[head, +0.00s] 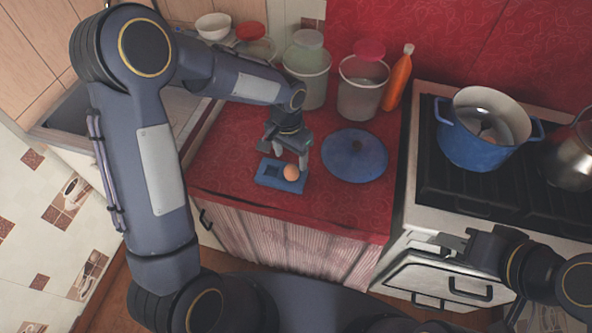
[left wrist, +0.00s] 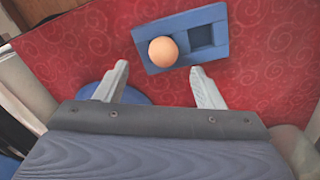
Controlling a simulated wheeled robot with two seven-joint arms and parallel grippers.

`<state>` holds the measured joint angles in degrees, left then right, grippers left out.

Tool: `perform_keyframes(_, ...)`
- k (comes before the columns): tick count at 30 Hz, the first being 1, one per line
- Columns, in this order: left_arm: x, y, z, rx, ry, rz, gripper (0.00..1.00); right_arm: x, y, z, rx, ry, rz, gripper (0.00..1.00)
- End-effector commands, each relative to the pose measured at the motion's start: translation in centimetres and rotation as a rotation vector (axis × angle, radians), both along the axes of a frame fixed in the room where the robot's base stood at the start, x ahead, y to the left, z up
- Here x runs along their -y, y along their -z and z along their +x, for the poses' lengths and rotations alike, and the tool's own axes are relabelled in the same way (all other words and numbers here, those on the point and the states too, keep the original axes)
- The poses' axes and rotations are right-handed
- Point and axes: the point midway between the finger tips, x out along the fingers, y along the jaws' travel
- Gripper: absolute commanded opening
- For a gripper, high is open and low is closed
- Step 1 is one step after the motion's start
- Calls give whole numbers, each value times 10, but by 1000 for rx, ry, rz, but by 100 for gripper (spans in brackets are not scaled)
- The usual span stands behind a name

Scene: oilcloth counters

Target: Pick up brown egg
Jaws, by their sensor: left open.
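A brown egg (head: 291,172) sits in the right compartment of a small blue holder (head: 266,180) on the red counter. The left compartment is empty. My left gripper (head: 285,158) is open just above the holder. In the left wrist view, the egg (left wrist: 163,51) lies just beyond the gap between the fingertips of my left gripper (left wrist: 159,67), which are apart and not touching it. The blue holder (left wrist: 183,24) is under it there. My right gripper (head: 450,243) is at the lower right, in front of the stove, away from the egg; its jaws are unclear.
A blue lid (head: 355,155) lies right of the holder. Two canisters (head: 308,75) (head: 362,88) and an orange bottle (head: 398,80) stand behind. A blue pot (head: 470,145) is on the stove at right. The counter in front of the lid is clear.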

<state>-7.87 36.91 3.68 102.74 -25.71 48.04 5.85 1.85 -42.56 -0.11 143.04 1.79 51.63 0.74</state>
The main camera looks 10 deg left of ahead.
Motion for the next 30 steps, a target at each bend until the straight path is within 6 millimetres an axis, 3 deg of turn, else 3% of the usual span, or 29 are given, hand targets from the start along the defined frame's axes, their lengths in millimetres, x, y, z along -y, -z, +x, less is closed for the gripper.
perform_keyframes(13, -1, 58, 1, -4, 0, 1, 62, 0, -15, 0, 0, 0, 0, 32)
perform_keyframes(23, 0, 66, 2, -1, -2, -1, 62, 0, -15, 0, 0, 0, 0, 32)
perform_keyframes(30, 0, 66, 2, -1, -2, -1, 31, 0, -15, 0, 0, 0, 0, 32)
